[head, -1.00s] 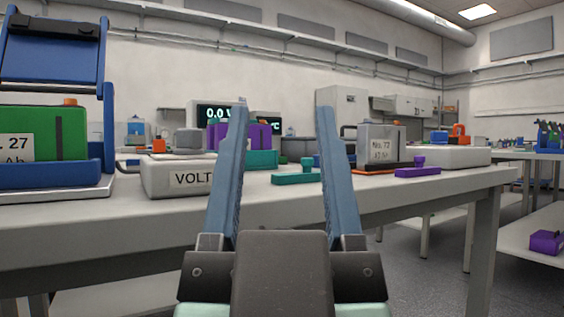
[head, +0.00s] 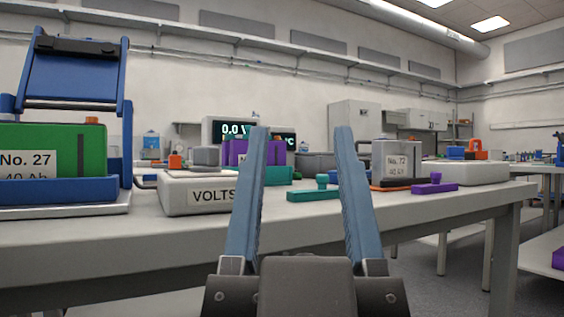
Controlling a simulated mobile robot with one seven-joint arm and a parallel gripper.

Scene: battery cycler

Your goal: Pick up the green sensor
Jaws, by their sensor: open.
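The green sensor looks to be the flat teal-green piece with a small upright knob (head: 314,194), lying near the front edge of the bench (head: 400,214).
A white VOLTS box (head: 190,194) stands left of the sensor, partly behind my left finger. A purple piece of similar shape (head: 434,187) lies to the right, before a grey No. 72 block (head: 393,158). A green No. 27 block (head: 75,145) sits in a blue holder at far left.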

